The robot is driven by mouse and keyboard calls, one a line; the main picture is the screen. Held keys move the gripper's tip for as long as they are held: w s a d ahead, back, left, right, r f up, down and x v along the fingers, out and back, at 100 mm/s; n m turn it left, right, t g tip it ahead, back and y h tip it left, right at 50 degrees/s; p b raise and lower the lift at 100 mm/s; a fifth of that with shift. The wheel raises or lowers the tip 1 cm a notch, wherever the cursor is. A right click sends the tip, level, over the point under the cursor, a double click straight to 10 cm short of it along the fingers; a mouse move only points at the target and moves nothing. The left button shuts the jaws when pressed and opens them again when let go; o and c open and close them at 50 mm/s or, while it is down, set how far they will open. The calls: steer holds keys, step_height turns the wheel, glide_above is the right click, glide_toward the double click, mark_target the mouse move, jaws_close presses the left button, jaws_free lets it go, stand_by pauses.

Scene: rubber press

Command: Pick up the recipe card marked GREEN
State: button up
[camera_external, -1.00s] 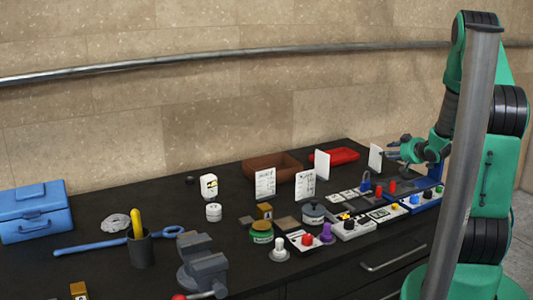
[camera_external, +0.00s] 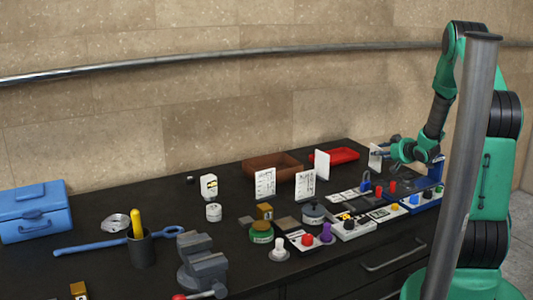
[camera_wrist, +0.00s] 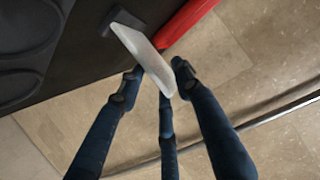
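Several white cards stand on the dark bench. One card (camera_external: 375,158) stands at the right, just left of my gripper (camera_external: 393,149). The fingers are spread, with a gap visible at the left finger; contact is unclear. I cannot read GREEN on any card.
Button panels (camera_external: 352,228) line the front edge. A blue toolbox (camera_external: 35,211) and a vise (camera_external: 202,262) are further left.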

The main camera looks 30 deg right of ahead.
mark_target(375, 169)
steer(key=shift+x, duration=1.6)
jaws_close()
